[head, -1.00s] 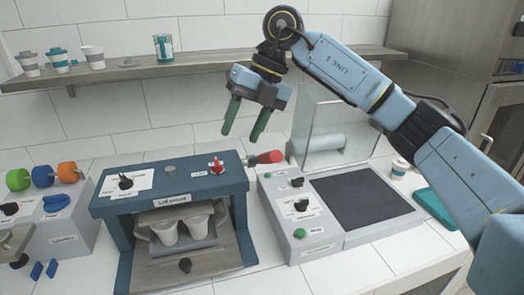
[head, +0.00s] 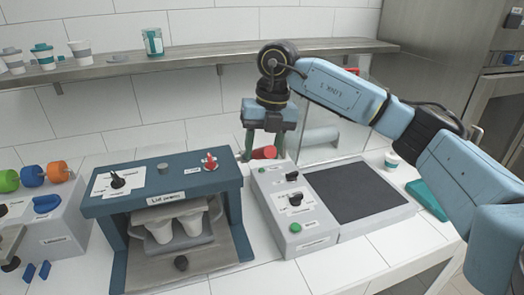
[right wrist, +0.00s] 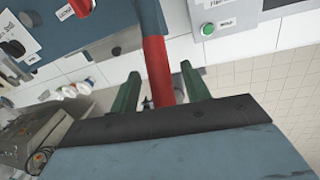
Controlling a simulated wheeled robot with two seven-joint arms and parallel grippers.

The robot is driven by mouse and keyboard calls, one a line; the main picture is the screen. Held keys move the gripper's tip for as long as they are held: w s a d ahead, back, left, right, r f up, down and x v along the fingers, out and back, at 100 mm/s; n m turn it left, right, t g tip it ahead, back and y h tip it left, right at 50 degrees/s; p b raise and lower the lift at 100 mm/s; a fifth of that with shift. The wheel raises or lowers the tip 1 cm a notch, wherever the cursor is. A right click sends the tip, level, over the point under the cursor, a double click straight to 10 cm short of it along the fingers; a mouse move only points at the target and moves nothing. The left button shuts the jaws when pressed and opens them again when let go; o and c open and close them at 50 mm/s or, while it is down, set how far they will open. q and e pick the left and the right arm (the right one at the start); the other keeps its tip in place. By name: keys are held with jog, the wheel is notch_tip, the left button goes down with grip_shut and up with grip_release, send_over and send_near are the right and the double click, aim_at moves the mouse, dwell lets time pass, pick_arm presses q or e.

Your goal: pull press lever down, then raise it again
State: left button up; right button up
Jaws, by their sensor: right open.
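The lid press (head: 165,180) is a blue frame labelled as a lid press, with two white cups (head: 175,224) on a tray inside it. Its lever has a red handle (head: 264,152) that sticks out at the press's right side. My right gripper (head: 264,150) is open, pointing down, with its green fingers on either side of the red handle. In the right wrist view, the red handle (right wrist: 157,65) runs between the two open fingers (right wrist: 160,88), with gaps showing beside it. My left gripper is not in view.
A grey machine with a dark plate (head: 360,193) stands right of the press, close under my right arm. A clear guard (head: 318,125) stands behind it. A labeler (head: 50,235) stands at the left. A shelf (head: 190,62) with cups runs along the wall.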

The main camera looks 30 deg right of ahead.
jog(key=shift+a+f, duration=0.1)
jog(key=shift+f, duration=0.6)
grip_shut()
